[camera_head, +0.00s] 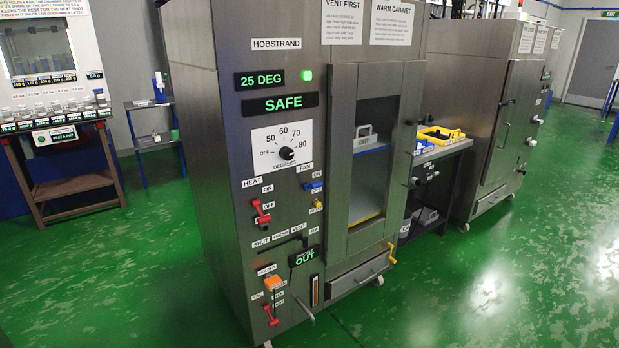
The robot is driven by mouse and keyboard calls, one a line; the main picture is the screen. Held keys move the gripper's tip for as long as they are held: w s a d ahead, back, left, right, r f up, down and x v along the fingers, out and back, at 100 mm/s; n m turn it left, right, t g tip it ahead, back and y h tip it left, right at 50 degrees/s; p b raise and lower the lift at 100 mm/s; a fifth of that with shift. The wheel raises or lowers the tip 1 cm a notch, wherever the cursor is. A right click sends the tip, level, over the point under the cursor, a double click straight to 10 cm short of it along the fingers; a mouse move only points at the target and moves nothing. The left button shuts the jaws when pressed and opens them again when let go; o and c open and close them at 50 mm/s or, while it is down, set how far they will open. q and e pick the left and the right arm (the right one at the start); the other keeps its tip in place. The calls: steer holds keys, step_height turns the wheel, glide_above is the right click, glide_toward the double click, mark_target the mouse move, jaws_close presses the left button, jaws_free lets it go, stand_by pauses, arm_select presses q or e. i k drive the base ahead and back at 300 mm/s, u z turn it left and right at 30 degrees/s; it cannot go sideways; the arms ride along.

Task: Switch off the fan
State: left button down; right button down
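The fan switch (313,186) is a small blue lever under the FAN label on the front of the steel Hobstrand cabinet (210,150). ON is printed above it and OFF beside or below it. The lever looks roughly level, and I cannot tell which position it is in. Left of it is the red heat switch (262,213) with its own ON and OFF labels. The green displays (276,104) read 25 DEG and SAFE, and a green lamp (306,75) is lit. Neither of my grippers is in view.
A yellow handle (391,252) and drawer (360,272) project at the lower right. Another steel cabinet (480,110) stands right. Green floor is clear at left front and right.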

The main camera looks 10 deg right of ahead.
mark_target(312, 186)
steer(key=i, duration=0.65)
steer(key=z, duration=1)
